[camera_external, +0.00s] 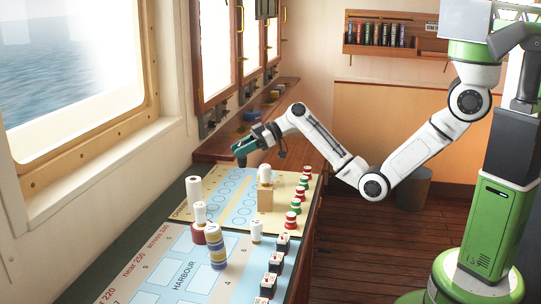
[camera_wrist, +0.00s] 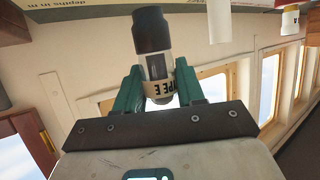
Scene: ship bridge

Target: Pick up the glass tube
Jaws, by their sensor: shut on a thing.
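The glass tube (camera_wrist: 157,66) is a clear cylinder with a black cap and a tan label with dark lettering. In the wrist view it sits between the two green fingers of my gripper (camera_wrist: 161,82), which is shut on it. In the external view my gripper (camera_external: 241,151) is above the far end of the chart table, at the left end of my outstretched arm.
The chart table (camera_external: 178,262) carries a white cylinder (camera_external: 194,190), a wooden block (camera_external: 265,198), a blue-yellow stack (camera_external: 217,248) and several small stacks along its right edge. Windows line the left wall. A bin (camera_external: 413,188) stands on the clear wooden floor.

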